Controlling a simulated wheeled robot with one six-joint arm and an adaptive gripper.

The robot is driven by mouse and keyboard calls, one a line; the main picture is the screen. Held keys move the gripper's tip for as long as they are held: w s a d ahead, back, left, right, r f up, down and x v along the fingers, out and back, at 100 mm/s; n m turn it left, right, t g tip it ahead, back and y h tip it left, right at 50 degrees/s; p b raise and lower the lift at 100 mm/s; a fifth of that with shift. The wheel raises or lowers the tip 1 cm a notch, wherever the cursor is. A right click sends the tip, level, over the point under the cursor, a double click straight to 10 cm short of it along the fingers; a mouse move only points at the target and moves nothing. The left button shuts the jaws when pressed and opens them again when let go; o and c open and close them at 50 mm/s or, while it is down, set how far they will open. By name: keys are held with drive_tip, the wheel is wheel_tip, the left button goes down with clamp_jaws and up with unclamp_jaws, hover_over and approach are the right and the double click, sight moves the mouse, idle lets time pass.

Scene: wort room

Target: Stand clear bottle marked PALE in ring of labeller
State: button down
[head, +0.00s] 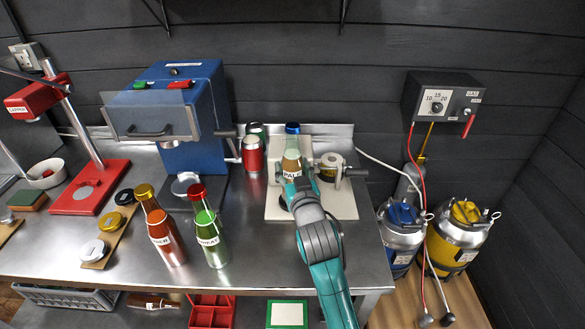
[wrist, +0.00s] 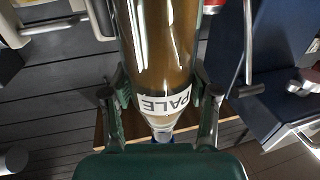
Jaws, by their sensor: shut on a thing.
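The clear bottle marked PALE (head: 292,162), with amber contents and a blue cap, stands about upright in the head view. My gripper (head: 297,184) is shut on it from the front. In the wrist view the bottle (wrist: 158,45) lies between the two fingers (wrist: 160,92), with its PALE label upside down. The cream labeller (head: 342,204) is under and behind it, with a label roll (head: 331,163) to the right. A dark round part, perhaps the ring, shows partly at the gripper's left. The bottle's base is hidden, so I cannot tell whether it touches the labeller.
An orange-brown bottle (head: 166,240) and a green WHEAT bottle (head: 208,238) stand left of my arm. A blue machine (head: 178,115) is behind them. A red can (head: 252,155) and a green one stand left of the labeller. The steel bench (head: 250,262) is bare in front.

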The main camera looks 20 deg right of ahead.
drive_tip(key=shift+f, duration=0.75)
idle(0.8)
drive_tip(key=shift+c, duration=1.7)
unclamp_jaws()
drive_tip(key=shift+o, duration=0.6)
drive_tip(key=shift+f, duration=0.15)
drive_tip(key=shift+s, duration=0.15)
drive_tip(key=s+a, duration=0.1)
drive_tip(key=s, duration=1)
drive_tip(key=shift+s, duration=0.35)
drive_tip(key=shift+s, duration=0.15)
